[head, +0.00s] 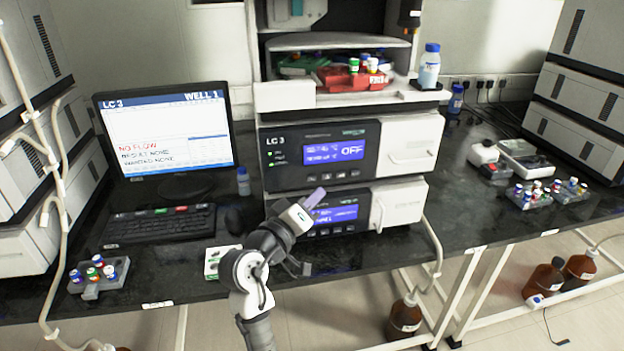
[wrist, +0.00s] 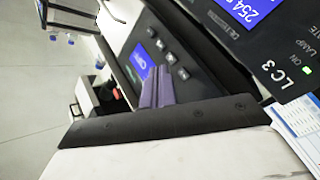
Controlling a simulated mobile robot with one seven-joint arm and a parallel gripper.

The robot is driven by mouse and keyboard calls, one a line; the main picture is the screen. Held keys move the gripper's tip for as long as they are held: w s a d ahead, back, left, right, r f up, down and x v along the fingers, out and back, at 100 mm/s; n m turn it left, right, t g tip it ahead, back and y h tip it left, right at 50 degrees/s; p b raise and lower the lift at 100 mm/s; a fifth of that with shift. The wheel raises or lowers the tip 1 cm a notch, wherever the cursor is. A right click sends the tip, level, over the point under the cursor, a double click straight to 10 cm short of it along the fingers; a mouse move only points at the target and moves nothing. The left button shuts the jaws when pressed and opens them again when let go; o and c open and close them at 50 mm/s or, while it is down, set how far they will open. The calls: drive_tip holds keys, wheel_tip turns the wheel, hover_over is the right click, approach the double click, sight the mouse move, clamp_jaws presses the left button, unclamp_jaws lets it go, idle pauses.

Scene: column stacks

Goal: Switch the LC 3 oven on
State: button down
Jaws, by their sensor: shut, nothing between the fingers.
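The LC 3 stack stands on the bench. I cannot read which one is the oven. My gripper (head: 318,196) is shut and empty, in front of the lower module's screen. In the wrist view my gripper (wrist: 157,88) points toward a blue screen (wrist: 142,60) and a row of buttons (wrist: 170,58). I cannot tell whether it touches the panel.
A monitor (head: 165,130) marked LC 3, WELL 1 shows NO FLOW, with a keyboard (head: 160,224) before it. Vial racks stand at the left (head: 98,278) and right (head: 530,197). A red vial tray (head: 350,78) sits above the modules. The bench right of the stack is partly clear.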

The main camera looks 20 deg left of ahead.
drive_tip(key=shift+w+a, duration=0.75)
drive_tip(key=shift+w, duration=0.35)
drive_tip(key=shift+w, duration=0.1)
idle(1.2)
drive_tip(key=shift+w+a, duration=0.25)
drive_tip(key=shift+w+a, duration=0.2)
drive_tip(key=shift+w, duration=0.15)
idle(0.7)
drive_tip(key=shift+s, duration=0.15)
drive_tip(key=shift+s+d, duration=0.45)
drive_tip(key=shift+s, duration=0.1)
drive_tip(key=s+d, duration=0.2)
drive_tip(key=s, duration=0.2)
drive_tip(key=shift+s+d, duration=0.1)
drive_tip(key=shift+d, duration=0.3)
